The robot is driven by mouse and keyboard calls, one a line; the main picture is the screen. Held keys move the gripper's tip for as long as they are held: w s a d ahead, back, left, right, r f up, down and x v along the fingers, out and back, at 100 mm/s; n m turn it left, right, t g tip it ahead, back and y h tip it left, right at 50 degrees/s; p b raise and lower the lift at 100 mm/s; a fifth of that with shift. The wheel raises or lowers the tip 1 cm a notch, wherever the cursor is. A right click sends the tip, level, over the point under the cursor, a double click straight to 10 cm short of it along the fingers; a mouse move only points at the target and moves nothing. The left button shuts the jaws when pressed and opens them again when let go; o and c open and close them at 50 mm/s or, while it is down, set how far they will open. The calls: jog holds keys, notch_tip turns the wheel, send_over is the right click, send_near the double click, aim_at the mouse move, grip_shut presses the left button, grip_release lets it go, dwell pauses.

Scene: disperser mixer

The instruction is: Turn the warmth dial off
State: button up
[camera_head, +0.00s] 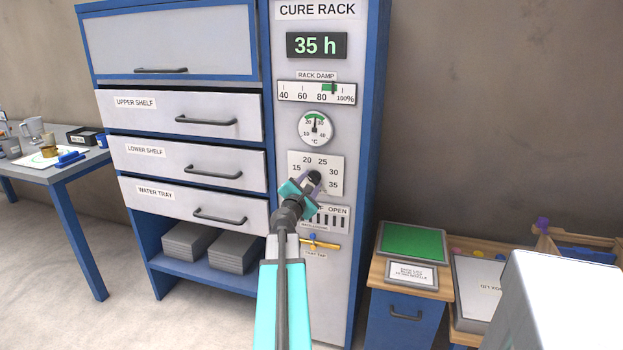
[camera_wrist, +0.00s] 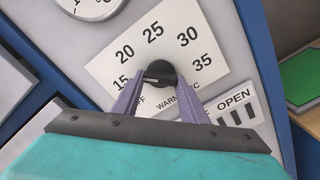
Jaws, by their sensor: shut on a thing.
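The warmth dial is a black knob (camera_head: 314,177) on a white plate numbered 15 to 35, on the Cure Rack panel. In the wrist view the knob (camera_wrist: 161,71) has a pale pointer line that lies towards its left, on the side of the 15 mark. The OFF label below left is partly hidden by a finger. My gripper (camera_head: 304,187) is at the dial, its purple fingers on either side of the knob. The fingers (camera_wrist: 160,82) are shut on it. The word under the knob is partly covered.
Above the dial are a round temperature gauge (camera_head: 316,127), a rack damp slider (camera_head: 317,92) and a display (camera_head: 317,45) reading 35 h. Below are an OPEN slotted vent (camera_head: 332,221) and a yellow tap (camera_head: 320,243). Drawers with handles (camera_head: 206,121) stand left.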

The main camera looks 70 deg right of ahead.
jog(key=n+p, duration=0.5)
jog(key=n, duration=0.5)
jog(key=shift+s+p, duration=0.2)
jog(key=shift+p, duration=0.15)
jog(key=shift+s+f+n+p, duration=0.15)
jog(key=shift+n+p, duration=0.8)
jog(key=shift+n, duration=0.65)
jog(key=o, duration=1)
jog(key=shift+o, duration=0.2)
jog(key=shift+a, duration=0.1)
